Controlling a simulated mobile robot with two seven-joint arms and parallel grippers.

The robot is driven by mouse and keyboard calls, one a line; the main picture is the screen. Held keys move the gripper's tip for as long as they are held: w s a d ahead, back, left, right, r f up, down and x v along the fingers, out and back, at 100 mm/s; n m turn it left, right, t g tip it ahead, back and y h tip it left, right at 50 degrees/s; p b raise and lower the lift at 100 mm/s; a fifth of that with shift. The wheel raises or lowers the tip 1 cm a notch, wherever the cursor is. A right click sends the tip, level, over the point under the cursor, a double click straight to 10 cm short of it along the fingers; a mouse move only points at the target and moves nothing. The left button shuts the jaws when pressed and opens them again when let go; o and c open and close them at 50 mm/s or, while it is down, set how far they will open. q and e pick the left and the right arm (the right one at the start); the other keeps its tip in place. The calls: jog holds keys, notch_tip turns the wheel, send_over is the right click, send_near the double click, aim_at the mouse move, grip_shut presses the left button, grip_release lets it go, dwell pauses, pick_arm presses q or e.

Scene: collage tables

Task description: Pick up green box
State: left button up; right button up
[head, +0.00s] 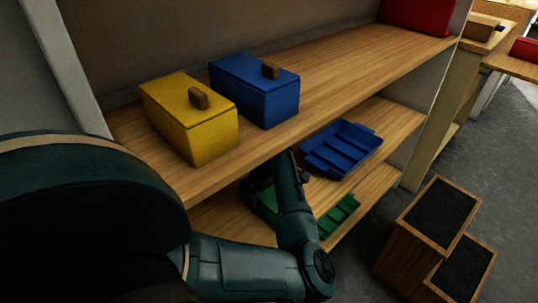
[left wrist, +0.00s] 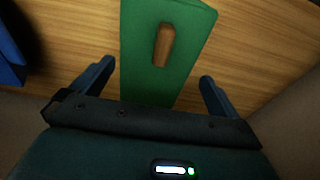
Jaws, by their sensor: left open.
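The green box (left wrist: 138,45) has a brown wooden handle (left wrist: 164,45) on its lid and sits on a wooden shelf in the left wrist view. In the head view only a part of the green box (head: 266,198) shows on a lower shelf, beside my left arm. My left gripper (left wrist: 156,88) is open, with one finger on each side of the box's near part. No finger is seen touching it. In the head view the fingertips are hidden. My right gripper is not in view.
A yellow box (head: 182,125) and a blue box (head: 262,93) stand on the top shelf (head: 335,72) above my left forearm. A blue tray (head: 343,147) and a green tray (head: 339,216) lie on lower shelves. Wooden steps (head: 412,242) stand at the right.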

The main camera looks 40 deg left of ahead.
pick_arm(q)
jog(key=f, duration=0.1)
jog(key=f+b, duration=0.1)
jog(key=f, duration=0.1)
jog(key=a+f+b, duration=0.1)
jog(key=f, duration=0.1)
jog(key=shift+w, duration=0.35)
jog(key=shift+a+f, duration=0.1)
jog(key=shift+f, duration=0.1)
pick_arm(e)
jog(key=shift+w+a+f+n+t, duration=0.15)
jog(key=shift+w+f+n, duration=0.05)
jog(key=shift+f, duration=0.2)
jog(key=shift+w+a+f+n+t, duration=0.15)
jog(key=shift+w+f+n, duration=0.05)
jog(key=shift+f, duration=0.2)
pick_arm(q)
jog(key=c, duration=1)
jog(key=shift+c, duration=0.2)
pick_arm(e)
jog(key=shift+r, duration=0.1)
